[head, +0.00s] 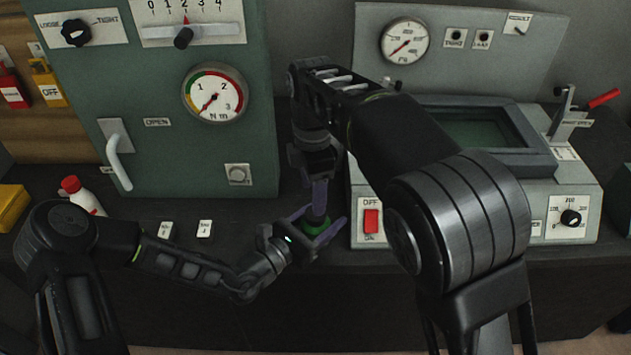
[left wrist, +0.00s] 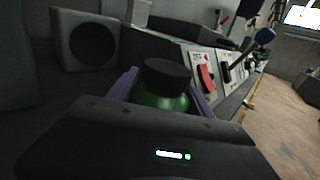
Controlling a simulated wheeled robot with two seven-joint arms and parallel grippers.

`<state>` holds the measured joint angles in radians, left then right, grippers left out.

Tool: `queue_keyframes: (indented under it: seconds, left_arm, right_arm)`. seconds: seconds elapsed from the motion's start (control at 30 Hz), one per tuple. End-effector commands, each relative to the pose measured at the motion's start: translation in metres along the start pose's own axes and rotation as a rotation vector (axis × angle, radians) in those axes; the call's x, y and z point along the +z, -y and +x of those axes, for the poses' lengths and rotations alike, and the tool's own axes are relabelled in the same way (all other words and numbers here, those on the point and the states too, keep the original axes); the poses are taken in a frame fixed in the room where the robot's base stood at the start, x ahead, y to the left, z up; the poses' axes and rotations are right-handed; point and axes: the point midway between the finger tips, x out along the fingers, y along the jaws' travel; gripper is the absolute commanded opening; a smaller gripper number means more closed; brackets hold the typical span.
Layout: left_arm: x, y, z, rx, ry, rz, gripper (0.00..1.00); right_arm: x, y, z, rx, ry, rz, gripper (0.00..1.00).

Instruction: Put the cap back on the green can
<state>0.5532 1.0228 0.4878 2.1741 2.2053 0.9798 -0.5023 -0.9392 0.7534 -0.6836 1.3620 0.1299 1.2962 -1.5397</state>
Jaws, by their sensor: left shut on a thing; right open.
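The green can (head: 316,229) stands low between the fingers of my left gripper (head: 320,232), near the front of the dark bench. The left gripper is shut on it; the can also shows between the purple fingers in the left wrist view (left wrist: 160,100). A black cap (left wrist: 167,73) sits on top of the can there and looks level; whether it is fully seated I cannot tell. My right gripper (head: 319,197) reaches down from above, open, with its purple fingers just over the can. The fingers partly hide the cap in the head view.
A white bottle with a red top (head: 82,195) stands at the left. A green cabinet (head: 180,110) with gauge and lever is behind. A grey console (head: 585,195) with a red switch (head: 371,221) stands close to the right. Two small labels (head: 204,228) lie on the bench.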

Motion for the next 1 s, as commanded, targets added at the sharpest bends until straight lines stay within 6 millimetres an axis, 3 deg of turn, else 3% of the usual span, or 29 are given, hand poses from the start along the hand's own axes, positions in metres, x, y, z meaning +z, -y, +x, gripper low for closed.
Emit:
queue_keyframes:
  seconds: [0.1,0.3,0.77,1.0]
  left_arm:
    - [0.000,0.000,0.000,0.000,-0.001,0.000,0.00]
    - [0.000,0.000,0.000,0.000,-0.001,0.000,0.00]
    - [0.000,0.000,0.000,0.000,-0.001,0.000,0.00]
    - [0.000,0.000,0.000,0.000,0.000,0.000,0.00]
  right_arm:
    - [0.003,-0.002,-0.007,0.005,0.000,-0.237,0.62]
    - [0.006,-0.004,-0.013,0.008,0.004,-0.458,0.62]
    - [0.006,-0.004,-0.012,0.008,0.005,-0.490,0.62]
    - [0.006,-0.004,0.008,0.005,0.006,-0.490,0.62]
